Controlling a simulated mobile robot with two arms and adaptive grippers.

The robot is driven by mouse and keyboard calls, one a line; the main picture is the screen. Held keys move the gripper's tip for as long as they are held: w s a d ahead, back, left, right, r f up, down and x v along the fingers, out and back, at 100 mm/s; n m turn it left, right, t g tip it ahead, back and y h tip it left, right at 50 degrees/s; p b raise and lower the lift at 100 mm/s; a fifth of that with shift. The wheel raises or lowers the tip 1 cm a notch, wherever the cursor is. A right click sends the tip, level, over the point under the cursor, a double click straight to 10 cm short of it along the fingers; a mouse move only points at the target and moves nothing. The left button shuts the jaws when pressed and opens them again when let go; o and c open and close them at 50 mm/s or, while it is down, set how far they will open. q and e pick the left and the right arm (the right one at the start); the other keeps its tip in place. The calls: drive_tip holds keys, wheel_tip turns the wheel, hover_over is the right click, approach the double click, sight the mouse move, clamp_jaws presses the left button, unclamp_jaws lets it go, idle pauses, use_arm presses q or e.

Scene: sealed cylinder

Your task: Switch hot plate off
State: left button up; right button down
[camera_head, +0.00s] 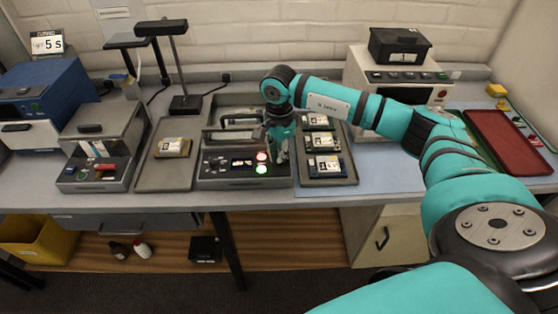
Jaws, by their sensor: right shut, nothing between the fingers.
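The grey device in the middle of the bench, seemingly the hot plate (217,182), has a front panel with a small display, a red button (261,157) and a brightly lit green button (261,170). My right gripper (281,158) is shut and empty. It points down at the right end of the panel, just right of the two buttons. I cannot tell whether it touches the panel. The gripper and wrist hide part of the device's right side. My left gripper is out of view.
A tray with one labelled block (172,147) lies left of the device. A tray with several labelled blocks (324,165) lies close on its right. A black lamp-like stand (186,104) rises behind.

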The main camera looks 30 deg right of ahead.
drive_tip(key=shift+s+f+b, duration=0.1)
drive_tip(key=shift+f+b, duration=0.45)
drive_tip(key=shift+f, duration=0.15)
drive_tip(key=shift+r+p, duration=0.6)
drive_tip(key=shift+r, duration=0.25)
drive_tip(key=shift+r+p, duration=1.35)
drive_tip(key=shift+r, duration=1.35)
